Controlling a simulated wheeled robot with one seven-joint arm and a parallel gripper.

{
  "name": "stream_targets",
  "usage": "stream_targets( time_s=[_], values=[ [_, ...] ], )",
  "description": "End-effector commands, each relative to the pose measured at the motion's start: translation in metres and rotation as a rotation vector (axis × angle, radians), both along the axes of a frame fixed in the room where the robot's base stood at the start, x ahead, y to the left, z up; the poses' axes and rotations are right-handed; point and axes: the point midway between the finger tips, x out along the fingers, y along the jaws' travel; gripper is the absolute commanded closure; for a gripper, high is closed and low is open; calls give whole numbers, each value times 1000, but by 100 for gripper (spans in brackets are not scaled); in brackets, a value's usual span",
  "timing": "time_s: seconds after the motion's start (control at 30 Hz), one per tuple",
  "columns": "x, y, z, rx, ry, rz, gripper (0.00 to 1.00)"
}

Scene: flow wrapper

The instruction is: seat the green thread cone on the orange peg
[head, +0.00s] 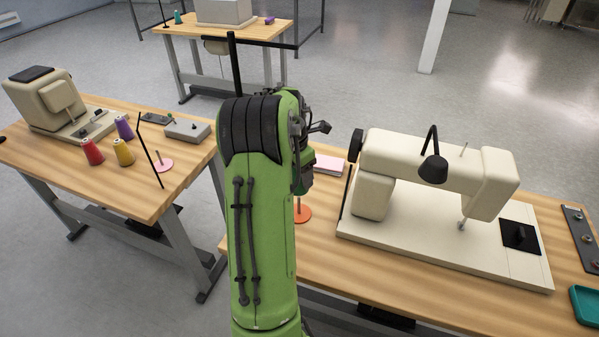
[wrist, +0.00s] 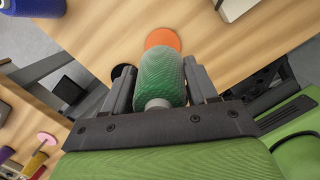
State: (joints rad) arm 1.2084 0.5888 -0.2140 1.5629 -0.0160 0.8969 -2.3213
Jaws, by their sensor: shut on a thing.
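The green thread cone (wrist: 163,75) is between the fingers of my gripper (wrist: 160,80) in the wrist view, and the gripper is shut on it. The orange peg's round base (wrist: 163,38) shows just past the cone's far end. The cone hides the peg's upright in that view, so I cannot tell whether they touch. In the head view the orange peg (head: 304,213) stands on the right table, just right of my arm, its upper part partly covered. My arm hides the cone in the head view.
The left table holds red (head: 91,151), yellow (head: 123,152) and purple (head: 123,127) cones and a pink peg (head: 163,165). A floor gap separates the tables.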

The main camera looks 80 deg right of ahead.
Motion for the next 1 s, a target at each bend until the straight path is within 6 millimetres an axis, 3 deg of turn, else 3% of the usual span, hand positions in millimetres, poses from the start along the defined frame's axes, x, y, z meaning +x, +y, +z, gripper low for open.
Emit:
stream_targets(
  time_s=[1.0],
  values=[
    [0,0,-84,0,-1,1,78]
  ],
)
